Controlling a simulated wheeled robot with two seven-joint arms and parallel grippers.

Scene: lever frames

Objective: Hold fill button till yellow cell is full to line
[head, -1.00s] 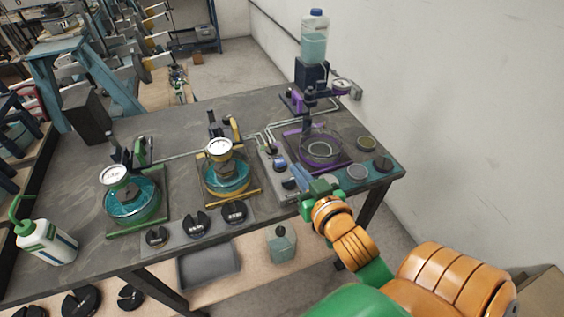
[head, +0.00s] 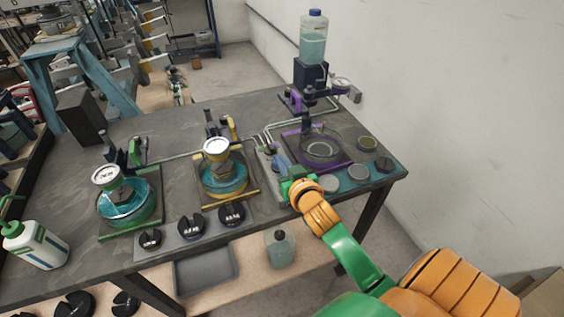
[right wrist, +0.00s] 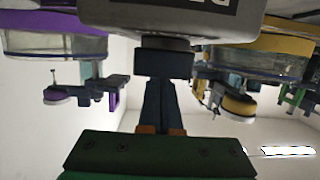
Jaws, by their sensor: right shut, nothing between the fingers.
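The yellow cell (head: 240,187) is a clear round vessel in a yellow-framed stand, with teal liquid inside and a white dial (head: 216,146) above it. Its fill line is too small to make out. It shows upside down at upper right in the right wrist view (right wrist: 275,66). My right gripper (head: 284,181) is at the near side of the grey control box (head: 268,160). In the right wrist view its shut, empty fingers (right wrist: 163,88) point at a dark block (right wrist: 163,61) on the box (right wrist: 190,15); I cannot tell whether they press it. My left gripper is out of view.
A green-framed cell (head: 128,204) stands left, and a purple-framed cell (head: 322,148) right, near a raised bottle (head: 313,40). Black knobs (head: 190,224) line the front. A squeeze bottle (head: 35,246) stands at the left edge. Tubes (head: 240,140) cross the table's back.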

